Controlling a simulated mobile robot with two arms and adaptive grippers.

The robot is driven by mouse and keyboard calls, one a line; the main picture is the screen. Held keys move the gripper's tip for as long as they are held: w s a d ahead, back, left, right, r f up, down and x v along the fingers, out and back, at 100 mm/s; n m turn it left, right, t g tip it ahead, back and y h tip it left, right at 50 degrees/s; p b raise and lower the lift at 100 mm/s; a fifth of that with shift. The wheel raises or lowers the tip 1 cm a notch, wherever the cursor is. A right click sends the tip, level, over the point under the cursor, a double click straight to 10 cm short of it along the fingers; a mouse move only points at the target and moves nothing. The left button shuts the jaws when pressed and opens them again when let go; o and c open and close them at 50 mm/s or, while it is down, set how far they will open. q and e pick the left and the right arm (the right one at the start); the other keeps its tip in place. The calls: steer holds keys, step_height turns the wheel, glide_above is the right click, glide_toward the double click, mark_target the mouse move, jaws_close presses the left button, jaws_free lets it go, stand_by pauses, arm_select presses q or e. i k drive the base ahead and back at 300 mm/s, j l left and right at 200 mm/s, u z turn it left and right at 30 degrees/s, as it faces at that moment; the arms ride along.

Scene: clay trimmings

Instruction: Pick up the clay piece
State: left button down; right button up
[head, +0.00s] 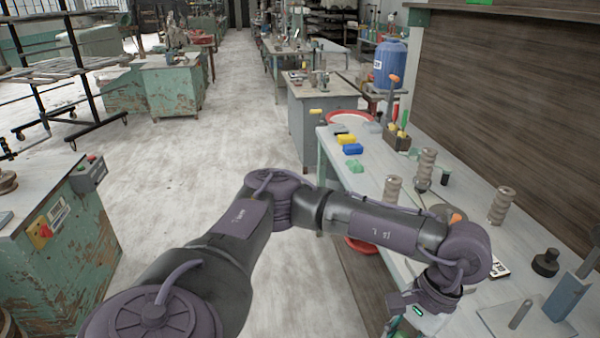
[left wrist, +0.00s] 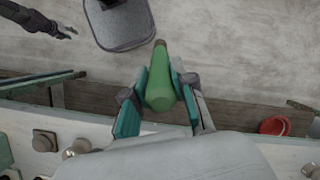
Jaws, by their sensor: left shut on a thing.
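In the left wrist view my left gripper (left wrist: 160,95) is shut on a green bottle-shaped thing (left wrist: 160,80) with a narrow brownish tip. The thing lies between the two fingers, apparently clear of the bench edge. I cannot tell any thing for certain as the clay piece. A small green lump (head: 354,165) lies on the bench. A dark gripper, apparently my right one (left wrist: 66,32), shows at upper left in the left wrist view.
A red basin (head: 362,245) is below the bench. The floor (head: 250,130) is open to the left.

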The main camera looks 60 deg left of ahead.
mark_target(392, 184)
steer(key=u, duration=1.15)
steer(key=i+j+z, duration=0.15)
steer(key=i, duration=0.3)
steer(key=j, duration=0.15)
